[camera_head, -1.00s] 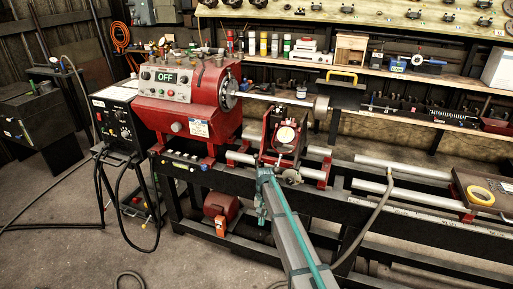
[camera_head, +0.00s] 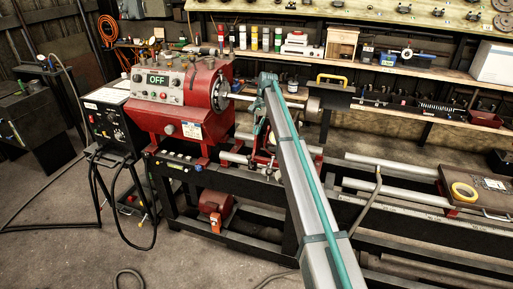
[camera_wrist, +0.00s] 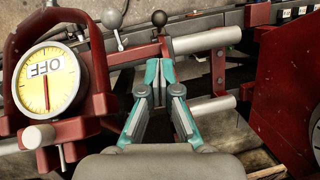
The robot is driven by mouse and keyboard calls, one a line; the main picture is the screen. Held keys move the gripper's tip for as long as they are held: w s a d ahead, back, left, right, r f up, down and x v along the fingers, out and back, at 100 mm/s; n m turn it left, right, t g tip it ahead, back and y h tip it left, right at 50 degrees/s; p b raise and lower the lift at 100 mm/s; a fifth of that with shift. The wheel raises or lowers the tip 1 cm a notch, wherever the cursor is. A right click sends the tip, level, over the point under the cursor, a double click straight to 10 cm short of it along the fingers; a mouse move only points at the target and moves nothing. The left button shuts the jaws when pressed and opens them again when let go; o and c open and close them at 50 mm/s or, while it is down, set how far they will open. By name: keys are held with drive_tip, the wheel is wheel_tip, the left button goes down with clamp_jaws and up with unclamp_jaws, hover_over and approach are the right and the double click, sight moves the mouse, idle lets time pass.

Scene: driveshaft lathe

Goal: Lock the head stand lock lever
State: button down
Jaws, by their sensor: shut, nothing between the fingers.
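I cannot tell which is the head stand lock lever. My gripper (camera_wrist: 160,68) is shut and empty, with teal fingers over a red bar and a grey rail. A small teal rounded piece beyond the fingers is unclear. A round yellow gauge (camera_wrist: 48,82) in a red frame sits at left. In the head view, my arm hides most of the red stand (camera_head: 262,158) on the lathe rails. My gripper is hard to make out there.
The red lathe headstock (camera_head: 205,85) with an OFF panel (camera_head: 158,79) stands left of my arm. A horizontal shaft with a cylinder end (camera_head: 315,104) runs behind the arm.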

drive_tip(key=shift+s+f, duration=0.1)
drive_tip(key=shift+f, duration=0.05)
drive_tip(key=p+x, duration=0.3)
drive_tip(key=x, duration=0.7)
drive_tip(key=shift+p, duration=0.3)
drive_tip(key=shift+s, duration=0.1)
